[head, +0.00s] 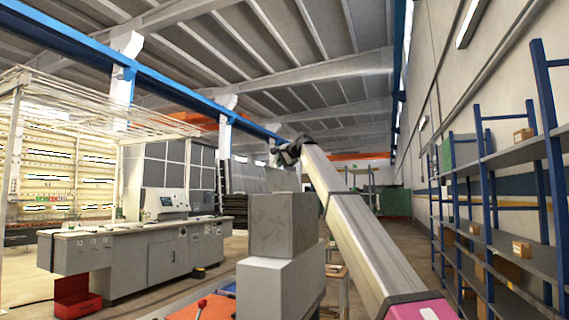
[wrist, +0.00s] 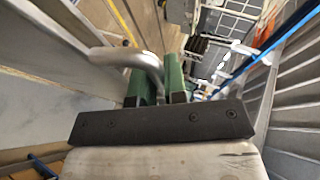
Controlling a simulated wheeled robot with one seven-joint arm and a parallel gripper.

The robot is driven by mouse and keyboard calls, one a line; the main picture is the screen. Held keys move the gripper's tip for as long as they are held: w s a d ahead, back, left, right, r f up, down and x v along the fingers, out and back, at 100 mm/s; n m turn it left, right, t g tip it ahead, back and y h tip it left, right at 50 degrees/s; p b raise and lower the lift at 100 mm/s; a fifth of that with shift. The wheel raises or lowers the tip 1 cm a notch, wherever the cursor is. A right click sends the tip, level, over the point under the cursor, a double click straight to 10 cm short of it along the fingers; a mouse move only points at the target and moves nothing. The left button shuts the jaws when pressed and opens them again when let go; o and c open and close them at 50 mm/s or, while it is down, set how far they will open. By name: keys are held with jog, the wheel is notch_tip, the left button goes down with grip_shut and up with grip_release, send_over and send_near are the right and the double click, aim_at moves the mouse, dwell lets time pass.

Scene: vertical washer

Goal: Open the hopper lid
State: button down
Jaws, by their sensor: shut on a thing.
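My gripper (wrist: 158,72) shows in the wrist view with its two green fingers close around one end of a bent, shiny metal handle (wrist: 122,57). The handle curves away to the left towards a pale grey surface (wrist: 45,45), which may be the hopper lid; I cannot tell how far it is open. In the head view my arm reaches up and away, and my gripper (head: 285,152) is small and dark at its far end, above a grey box-shaped machine body (head: 283,222). The handle and lid cannot be made out there.
A lighter grey block (head: 278,288) stands below the grey body. A long workbench (head: 150,245) with a control panel is at the left, with a red box (head: 76,297) by it. Blue shelving (head: 500,160) lines the right wall. Open floor lies between.

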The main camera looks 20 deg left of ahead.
jog(key=shift+w+a+f, duration=0.1)
jog(key=shift+a, duration=0.35)
jog(key=shift+a+f, duration=0.4)
jog(key=shift+a, duration=0.25)
jog(key=c, duration=1.5)
grip_release()
jog(key=shift+o, duration=0.2)
